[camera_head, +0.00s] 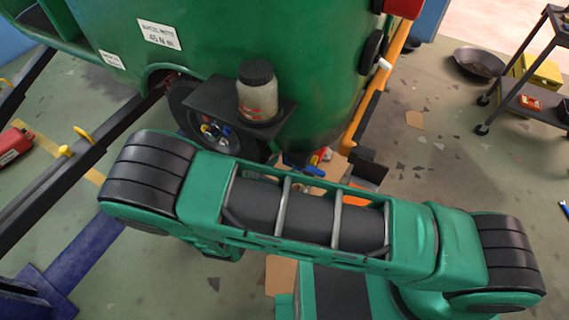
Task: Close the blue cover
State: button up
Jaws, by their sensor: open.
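I cannot tell for sure which part is the blue cover, or whether any of it shows. My gripper is not in view. My green and black arm crosses the lower middle of the head view and hides what is behind it. A large green rickshaw body (225,45) fills the top of the picture. A black bracket (205,97) on its side carries a jar (258,98) with a black lid. Small blue, red and yellow parts (322,156) show below the body, partly hidden by my arm.
Dark lift rails with yellow pegs (64,151) run along the left. A dark blue piece (85,250) lies at lower left, near a red box (14,145). A black pan (478,63) and a dark cart (530,100) stand at right. The floor (440,150) right of the rickshaw is mostly open.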

jog(key=v, duration=0.8)
jog(key=shift+s+a, duration=0.2)
jog(key=shift+s, duration=0.1)
jog(key=shift+r, duration=0.1)
